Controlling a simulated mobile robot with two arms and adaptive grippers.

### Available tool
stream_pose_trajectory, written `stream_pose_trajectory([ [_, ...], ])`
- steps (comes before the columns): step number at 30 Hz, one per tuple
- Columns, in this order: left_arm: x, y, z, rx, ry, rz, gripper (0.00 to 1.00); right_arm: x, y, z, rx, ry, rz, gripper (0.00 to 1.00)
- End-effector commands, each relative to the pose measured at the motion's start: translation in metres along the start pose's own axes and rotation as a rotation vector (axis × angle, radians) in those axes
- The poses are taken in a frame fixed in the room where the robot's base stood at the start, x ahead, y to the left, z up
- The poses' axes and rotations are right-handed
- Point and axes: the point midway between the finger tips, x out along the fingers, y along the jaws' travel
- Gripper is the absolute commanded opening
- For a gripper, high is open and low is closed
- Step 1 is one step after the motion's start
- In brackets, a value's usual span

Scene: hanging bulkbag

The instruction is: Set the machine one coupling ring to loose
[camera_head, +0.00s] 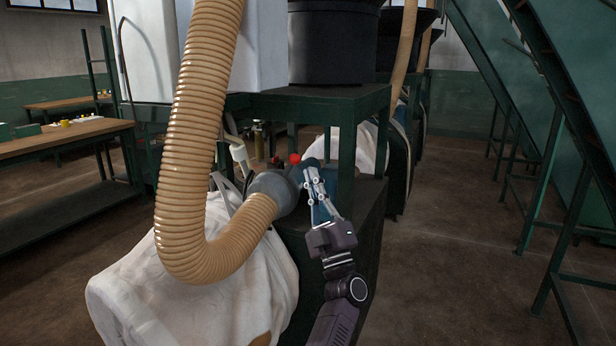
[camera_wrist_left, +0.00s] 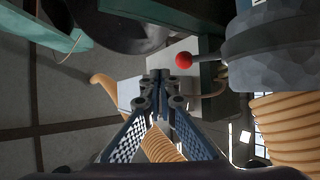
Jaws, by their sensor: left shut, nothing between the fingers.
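The grey coupling ring (camera_head: 277,190) sits at the end of the ribbed tan hose (camera_head: 192,150), on the side of the machine. A lever with a red ball knob (camera_head: 295,158) stands up beside it. In the left wrist view the grey coupling (camera_wrist_left: 270,55) is at the upper right, with the red knob (camera_wrist_left: 183,60) on a dark rod to its left. My left gripper (camera_head: 313,178) is shut and empty, just right of the coupling and a little below the knob in the head view. In the wrist view its fingertips (camera_wrist_left: 160,80) are below and left of the knob, apparently apart from it. My right gripper is not in view.
A white bulk bag (camera_head: 190,285) hangs below the hose. The green machine frame (camera_head: 347,135) stands behind my left gripper. Green stairs (camera_head: 560,130) rise at the right, with open floor (camera_head: 440,260) between. A wooden bench (camera_head: 60,135) is at the far left.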

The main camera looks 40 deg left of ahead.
Motion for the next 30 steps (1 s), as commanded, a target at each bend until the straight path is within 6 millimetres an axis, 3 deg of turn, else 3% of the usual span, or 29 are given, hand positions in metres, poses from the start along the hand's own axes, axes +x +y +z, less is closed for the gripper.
stream_pose_trajectory([
  [1, -0.014, 0.008, 0.0, -0.005, -0.004, -0.001, 0.0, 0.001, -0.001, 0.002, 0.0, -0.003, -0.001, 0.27],
  [6, -0.049, 0.027, -0.003, -0.003, -0.005, -0.002, 0.0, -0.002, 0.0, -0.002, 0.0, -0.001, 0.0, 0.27],
  [12, -0.075, 0.042, -0.005, -0.002, -0.003, 0.0, 0.0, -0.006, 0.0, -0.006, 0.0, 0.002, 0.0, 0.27],
  [30, -0.084, 0.048, -0.007, -0.002, -0.001, 0.001, 0.0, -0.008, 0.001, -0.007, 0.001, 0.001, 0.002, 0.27],
])
